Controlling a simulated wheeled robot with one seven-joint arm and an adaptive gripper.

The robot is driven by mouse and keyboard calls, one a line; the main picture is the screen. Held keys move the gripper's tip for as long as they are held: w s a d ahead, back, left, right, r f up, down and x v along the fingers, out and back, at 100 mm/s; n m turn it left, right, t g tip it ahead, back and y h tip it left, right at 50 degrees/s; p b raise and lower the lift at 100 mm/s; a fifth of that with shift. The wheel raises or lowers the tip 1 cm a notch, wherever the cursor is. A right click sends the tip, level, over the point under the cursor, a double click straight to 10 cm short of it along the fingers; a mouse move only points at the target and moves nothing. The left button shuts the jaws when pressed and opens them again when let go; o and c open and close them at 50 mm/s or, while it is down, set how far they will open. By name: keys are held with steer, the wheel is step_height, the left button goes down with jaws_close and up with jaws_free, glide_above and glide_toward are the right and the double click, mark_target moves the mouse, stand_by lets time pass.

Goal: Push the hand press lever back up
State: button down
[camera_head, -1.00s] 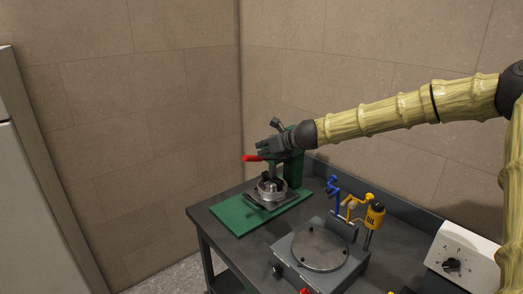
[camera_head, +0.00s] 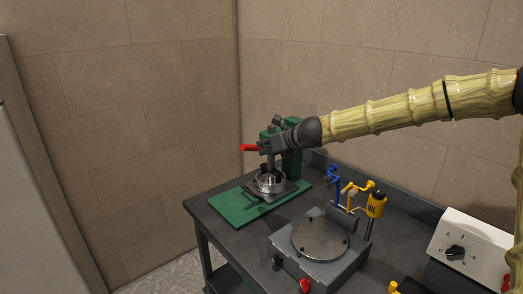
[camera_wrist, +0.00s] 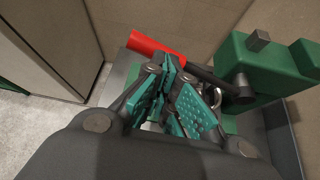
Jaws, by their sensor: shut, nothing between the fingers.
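The green hand press (camera_head: 292,160) stands on a green base plate (camera_head: 233,207) at the back corner of the bench. Its lever has a red handle (camera_head: 250,147) that points left, roughly level. In the wrist view the red handle (camera_wrist: 154,43) and its dark rod (camera_wrist: 205,74) lie just beyond my fingers. My gripper (camera_head: 266,148) is at the press beside the lever. In the wrist view my gripper (camera_wrist: 168,78) shows its teal finger pads close together, with nothing held. I cannot tell whether the fingers touch the lever. A round metal piece (camera_head: 270,181) sits under the press.
A grey unit with a round plate (camera_head: 320,243) stands in front of the press. A yellow oil cup (camera_head: 376,204) and a blue fitting (camera_head: 332,173) are behind it. A white control box (camera_head: 468,246) is at the right. Tiled walls are close behind.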

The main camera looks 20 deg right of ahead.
steer(key=v, duration=0.7)
steer(key=shift+s+d, duration=0.2)
steer(key=shift+d, duration=0.35)
steer(key=shift+r, duration=0.1)
